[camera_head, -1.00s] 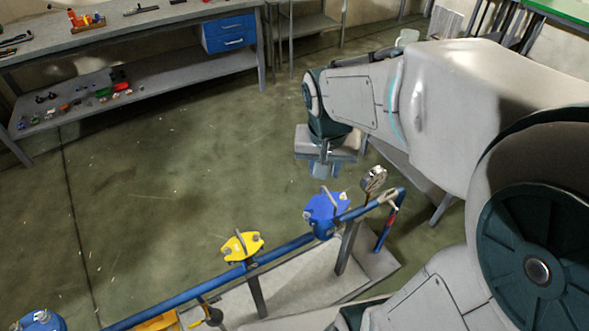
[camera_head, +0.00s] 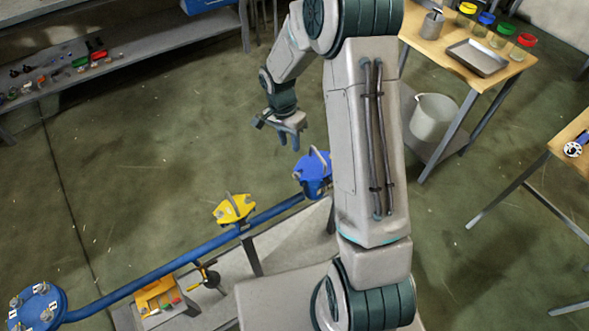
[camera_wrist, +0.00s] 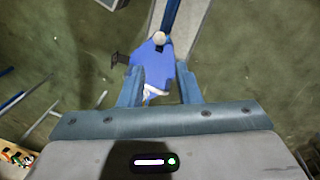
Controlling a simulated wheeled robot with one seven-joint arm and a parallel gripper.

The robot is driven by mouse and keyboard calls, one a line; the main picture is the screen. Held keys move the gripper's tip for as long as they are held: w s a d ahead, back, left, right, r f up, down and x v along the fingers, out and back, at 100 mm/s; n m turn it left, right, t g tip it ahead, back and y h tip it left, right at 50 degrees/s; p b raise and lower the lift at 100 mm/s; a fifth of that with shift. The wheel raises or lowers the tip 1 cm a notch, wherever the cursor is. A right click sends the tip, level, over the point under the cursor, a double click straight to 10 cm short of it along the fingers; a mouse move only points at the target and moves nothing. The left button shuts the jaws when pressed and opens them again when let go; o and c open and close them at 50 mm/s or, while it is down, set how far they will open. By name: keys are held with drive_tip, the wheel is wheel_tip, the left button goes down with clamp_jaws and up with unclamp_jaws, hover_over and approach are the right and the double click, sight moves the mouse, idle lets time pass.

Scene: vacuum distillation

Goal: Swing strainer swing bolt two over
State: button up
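My gripper (camera_head: 292,140) hangs pointing down above and slightly left of a blue lidded fitting (camera_head: 312,172) on the blue pipe. The fitting looks like the strainer. In the wrist view its blue lid (camera_wrist: 150,64) lies ahead of and between my gripper's two spread fingers (camera_wrist: 160,88). The gripper is open and nothing is held. A grey swing bolt (camera_head: 319,156) stands on the lid. In the wrist view a pale rounded bolt end (camera_wrist: 159,38) shows at the lid's far side and a whitish piece (camera_wrist: 151,92) between the fingers. Contact cannot be told.
A yellow lidded fitting (camera_head: 234,208) sits farther left on the blue pipe (camera_head: 170,265). A round blue flange (camera_head: 38,304) is at lower left. A wooden table (camera_head: 440,50) with jars stands at right, a grey bucket (camera_head: 433,117) below. The floor behind the pipe is clear.

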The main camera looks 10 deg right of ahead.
sight(295, 172)
drive_tip(key=f, duration=0.4)
drive_tip(key=s+f+p, duration=0.1)
drive_tip(key=f, duration=0.3)
drive_tip(key=d+f+p, duration=0.1)
drive_tip(key=f, duration=0.4)
drive_tip(key=shift+s+d, duration=0.1)
drive_tip(key=shift+s, duration=0.15)
drive_tip(key=shift+c, duration=0.3)
drive_tip(key=shift+d+r+p, duration=0.1)
drive_tip(key=shift+p, duration=0.2)
clamp_jaws()
